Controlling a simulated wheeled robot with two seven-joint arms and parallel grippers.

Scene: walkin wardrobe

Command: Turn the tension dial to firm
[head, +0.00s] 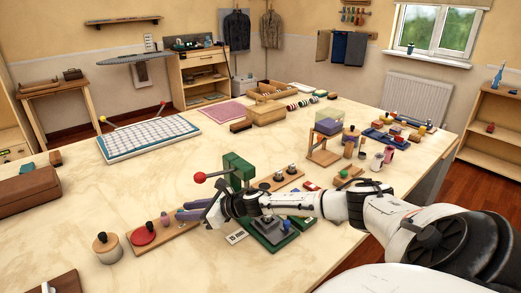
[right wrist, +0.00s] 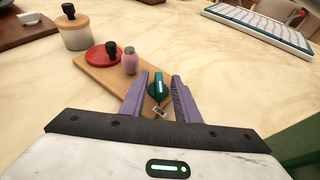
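The tension dial (right wrist: 158,88) is a teal knob with a white pointer line, at the near end of a wooden board (right wrist: 105,74). In the right wrist view its pointer line runs roughly up and down the picture. A small label (right wrist: 160,113) lies just below it; its marks are too small to read. My right gripper (right wrist: 160,85) is open, with purple fingers on either side of the dial and a visible gap on each side. My left gripper is not in view.
On the same board are a red disc with a black knob (head: 143,235) and a pink-filled bottle (right wrist: 130,61). A lidded jar (head: 107,247) stands to the left. A green press with a red-ball lever (head: 200,177) stands close behind my right gripper.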

